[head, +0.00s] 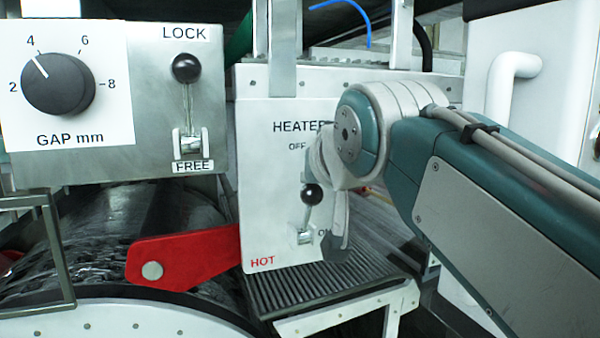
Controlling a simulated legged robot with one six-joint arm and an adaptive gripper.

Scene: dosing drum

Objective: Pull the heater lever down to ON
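The heater lever (308,213) is on the white HEATER panel (268,190). It has a black ball knob on a thin metal stick. The knob stands above the metal base, and the stick leans slightly right. OFF is printed above the lever, and a partly hidden ON is beside its base. My gripper (337,243) hangs below my wrist, just right of the lever, and overlaps the panel's right part in the head view. It is seen side-on and its fingers are partly hidden, so I cannot tell whether it touches the lever or is open.
A LOCK/FREE lever (188,95) and a GAP dial (58,84) are on the left panel. A red arm (185,259) juts out beside the drum (115,225). A ribbed grey platform (300,290) lies below the heater panel. A white pipe (507,80) is at right.

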